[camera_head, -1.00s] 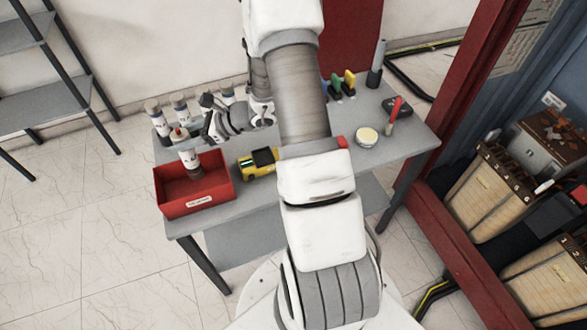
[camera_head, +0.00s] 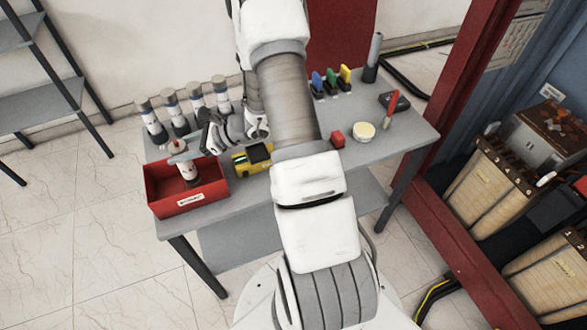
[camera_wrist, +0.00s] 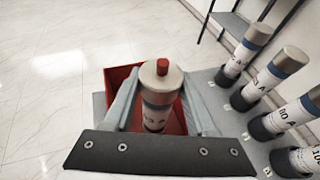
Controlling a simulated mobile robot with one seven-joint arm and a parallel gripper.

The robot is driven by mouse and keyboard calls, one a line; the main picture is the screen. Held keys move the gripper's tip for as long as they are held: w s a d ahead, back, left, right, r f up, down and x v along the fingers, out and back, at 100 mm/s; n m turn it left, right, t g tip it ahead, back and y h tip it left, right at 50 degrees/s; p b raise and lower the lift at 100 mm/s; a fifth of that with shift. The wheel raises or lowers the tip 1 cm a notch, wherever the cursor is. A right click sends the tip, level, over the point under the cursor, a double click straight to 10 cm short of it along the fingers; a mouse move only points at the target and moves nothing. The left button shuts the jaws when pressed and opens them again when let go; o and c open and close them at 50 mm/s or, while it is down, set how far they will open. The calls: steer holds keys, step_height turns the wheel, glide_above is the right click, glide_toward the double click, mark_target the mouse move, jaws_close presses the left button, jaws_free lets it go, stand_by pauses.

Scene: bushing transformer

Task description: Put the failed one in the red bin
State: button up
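The grey and white bushing with a red tip (camera_wrist: 161,84) is upright between the two fingers of my gripper (camera_wrist: 163,97), which look closed against its sides. In the head view this bushing (camera_head: 188,172) has its lower part inside the red bin (camera_head: 190,203), within the bin's walls. My gripper (camera_head: 182,152) is above the bin at the bushing's upper end. Whether the bushing's foot touches the bin floor is hidden. Several other bushings (camera_head: 171,108) with blue bands stand in dark holders behind the bin; they also show at the right of the wrist view (camera_wrist: 250,50).
A yellow and black device (camera_head: 252,160) lies right of the bin on the grey table (camera_head: 300,212). A red block (camera_head: 338,139), a round tub (camera_head: 364,131), a red-handled tool (camera_head: 390,108) and coloured tools (camera_head: 331,80) stand farther right. A shelf (camera_head: 45,85) stands left.

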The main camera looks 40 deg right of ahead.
steer(key=o, duration=0.5)
steer(key=shift+o, duration=0.2)
steer(key=v, duration=1.7)
steer(key=shift+d+b, duration=0.2)
steer(key=shift+b, duration=0.15)
steer(key=shift+s, duration=0.2)
